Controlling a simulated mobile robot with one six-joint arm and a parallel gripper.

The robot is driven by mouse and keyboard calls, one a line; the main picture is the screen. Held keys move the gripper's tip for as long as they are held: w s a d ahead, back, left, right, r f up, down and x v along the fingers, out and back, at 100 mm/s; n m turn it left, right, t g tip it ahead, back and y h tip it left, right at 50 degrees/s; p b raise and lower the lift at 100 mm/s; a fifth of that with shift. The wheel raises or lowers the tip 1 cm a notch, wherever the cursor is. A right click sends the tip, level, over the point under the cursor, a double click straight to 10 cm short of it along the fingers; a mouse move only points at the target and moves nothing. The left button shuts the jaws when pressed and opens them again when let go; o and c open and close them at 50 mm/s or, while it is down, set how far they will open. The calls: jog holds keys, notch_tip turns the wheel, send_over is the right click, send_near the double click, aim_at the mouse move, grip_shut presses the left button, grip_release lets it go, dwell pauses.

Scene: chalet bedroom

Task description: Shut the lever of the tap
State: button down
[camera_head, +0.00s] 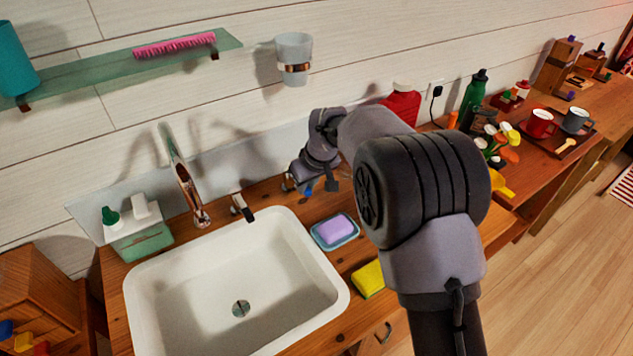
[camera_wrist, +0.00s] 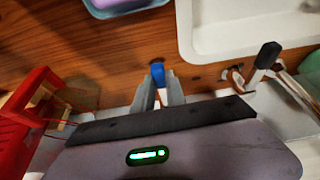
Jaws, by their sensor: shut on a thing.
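The tap's chrome spout (camera_head: 186,188) rises behind the white sink (camera_head: 140,290). A short black-tipped lever (camera_head: 241,207) stands on the counter right of the spout; it also shows in the wrist view (camera_wrist: 267,55), right of my gripper and apart from it. My gripper (camera_wrist: 158,82) is low over the counter behind the sink's right corner, shut on a small blue piece (camera_wrist: 157,70). The blue piece also shows in the head view (camera_head: 309,188). I cannot tell whether it belongs to the tap. My wrist partly hides the gripper in the head view.
A soap dish (camera_head: 347,241) with purple soap and a yellow sponge (camera_head: 368,279) lie right of the sink. A red bottle (camera_head: 403,104) stands behind my arm. A green box (camera_head: 142,243) is left of the spout. A glass shelf (camera_head: 110,70) hangs above.

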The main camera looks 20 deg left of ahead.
jog(key=shift+s+a+m, duration=0.1)
jog(key=shift+s+m, duration=0.1)
jog(key=shift+m, duration=0.1)
jog(key=c, duration=1.4)
grip_release()
jog(key=shift+o, duration=0.2)
jog(key=p+v, duration=0.5)
jog(key=v, duration=1.2)
jog(key=shift+s+a+r+p, duration=0.15)
jog(key=shift+s+r+p, duration=0.05)
jog(key=shift+p, duration=0.1)
